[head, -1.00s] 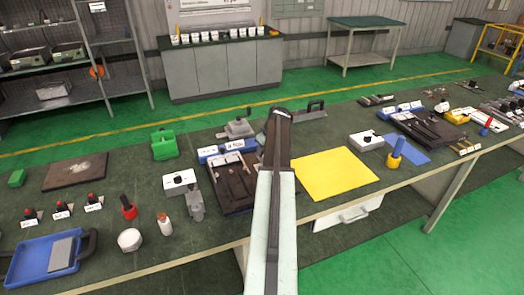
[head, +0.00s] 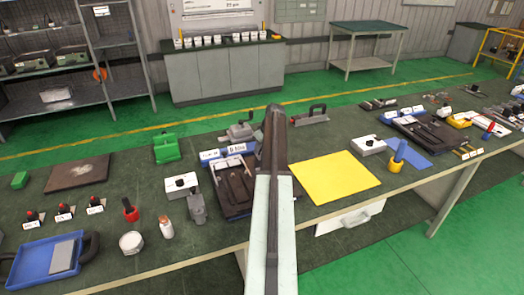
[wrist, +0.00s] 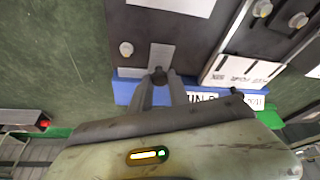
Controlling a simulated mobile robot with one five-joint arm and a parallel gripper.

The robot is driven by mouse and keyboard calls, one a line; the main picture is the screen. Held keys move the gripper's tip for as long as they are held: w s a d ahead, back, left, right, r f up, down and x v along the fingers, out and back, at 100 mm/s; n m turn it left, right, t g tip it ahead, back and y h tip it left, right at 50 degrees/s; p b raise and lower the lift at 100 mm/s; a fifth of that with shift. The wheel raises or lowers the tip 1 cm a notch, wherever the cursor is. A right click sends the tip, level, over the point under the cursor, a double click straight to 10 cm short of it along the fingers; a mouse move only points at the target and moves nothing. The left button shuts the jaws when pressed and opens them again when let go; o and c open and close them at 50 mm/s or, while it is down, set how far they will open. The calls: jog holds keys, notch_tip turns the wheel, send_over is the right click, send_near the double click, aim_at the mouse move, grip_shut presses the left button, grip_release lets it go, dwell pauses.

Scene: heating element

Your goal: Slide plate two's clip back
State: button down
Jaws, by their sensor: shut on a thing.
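In the wrist view my gripper (wrist: 160,84) is shut on a small dark knob, which looks like the clip (wrist: 158,74). The clip stands at the end of a grey metal strip (wrist: 161,54) on a dark plate (wrist: 163,22). A blue edge (wrist: 126,88) with a white label, partly covered by my gripper, runs along that plate. In the head view a blue-labelled fixture (head: 234,192) with dark plates lies just left of my arm. My arm hides its right part and my fingertips there. I cannot read which plate is number two.
A yellow sheet (head: 335,178) lies right of my arm. A second blue-labelled fixture (head: 430,135) lies farther right. A grey clamp-like tool (head: 238,132) stands behind the near fixture.

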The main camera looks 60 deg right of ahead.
jog(key=shift+w+d+r, duration=0.1)
jog(key=shift+d, duration=0.1)
jog(key=c, duration=1.2)
grip_release()
jog(key=shift+c, duration=0.2)
jog(key=p+v, duration=0.7)
jog(key=shift+s+r, duration=0.25)
jog(key=shift+r, duration=0.05)
jog(key=shift+w+a, duration=0.1)
jog(key=shift+a, duration=0.05)
